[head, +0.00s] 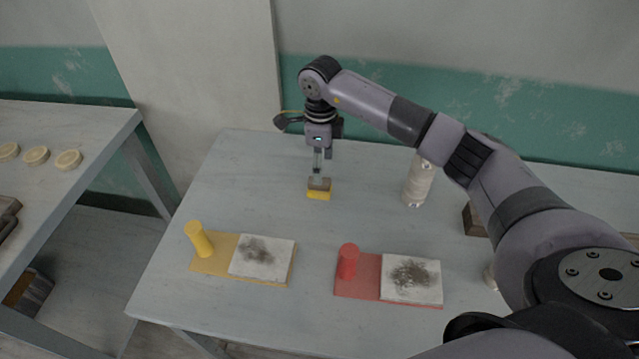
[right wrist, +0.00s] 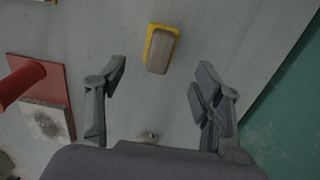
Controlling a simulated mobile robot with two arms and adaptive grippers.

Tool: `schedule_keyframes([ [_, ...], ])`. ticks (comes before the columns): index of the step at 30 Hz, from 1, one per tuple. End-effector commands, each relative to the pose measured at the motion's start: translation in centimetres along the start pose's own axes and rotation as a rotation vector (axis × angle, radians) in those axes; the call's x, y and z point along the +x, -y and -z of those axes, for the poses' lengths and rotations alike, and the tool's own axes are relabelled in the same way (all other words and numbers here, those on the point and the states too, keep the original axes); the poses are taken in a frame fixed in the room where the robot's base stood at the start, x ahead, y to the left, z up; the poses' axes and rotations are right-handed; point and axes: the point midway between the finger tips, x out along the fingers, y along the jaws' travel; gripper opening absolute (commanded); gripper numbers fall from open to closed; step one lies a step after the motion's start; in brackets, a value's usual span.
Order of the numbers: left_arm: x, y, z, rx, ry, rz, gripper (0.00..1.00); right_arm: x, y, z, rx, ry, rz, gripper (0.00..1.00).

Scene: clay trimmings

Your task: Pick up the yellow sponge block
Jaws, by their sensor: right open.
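The yellow sponge block (head: 319,194) has a yellow lower part and a grey-brown top. It lies on the grey table toward the back, and it also shows in the right wrist view (right wrist: 161,48). My right gripper (head: 317,172) points down above the block in the head view. In the right wrist view the right gripper (right wrist: 160,80) is open, its two fingers apart with nothing between them, and the block lies ahead of the fingertips. I cannot tell the exact height gap. My left gripper is not in view.
The grey table (head: 240,190) also bears a yellow board (head: 211,265) and a red board (head: 358,285), each with a peg and a stained white tile. A pale cylinder (head: 418,185) stands right of the block. A side table (head: 80,125) holds several pale discs. The wall is behind.

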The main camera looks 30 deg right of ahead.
Motion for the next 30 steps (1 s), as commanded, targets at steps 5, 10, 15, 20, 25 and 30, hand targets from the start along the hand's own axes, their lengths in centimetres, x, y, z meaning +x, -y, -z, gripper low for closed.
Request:
schedule_keyframes([
  [5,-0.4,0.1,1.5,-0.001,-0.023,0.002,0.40,1.4,0.0,0.0,0.000,0.000,0.000,0.61],
  [10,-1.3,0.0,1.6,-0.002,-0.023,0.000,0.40,3.0,-0.1,-0.1,0.000,-0.002,-0.004,0.61],
  [15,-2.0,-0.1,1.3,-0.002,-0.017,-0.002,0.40,5.6,-0.1,-0.2,0.001,0.000,-0.004,0.61],
  [20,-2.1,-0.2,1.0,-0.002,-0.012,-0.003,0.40,6.7,0.0,-0.2,0.001,0.000,-0.001,0.61],
  [25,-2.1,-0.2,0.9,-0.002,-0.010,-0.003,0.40,6.8,0.1,-0.2,0.000,0.001,0.000,0.61],
  [30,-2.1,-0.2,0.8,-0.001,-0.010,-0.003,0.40,6.8,0.1,-0.2,0.000,0.001,0.000,0.51],
])
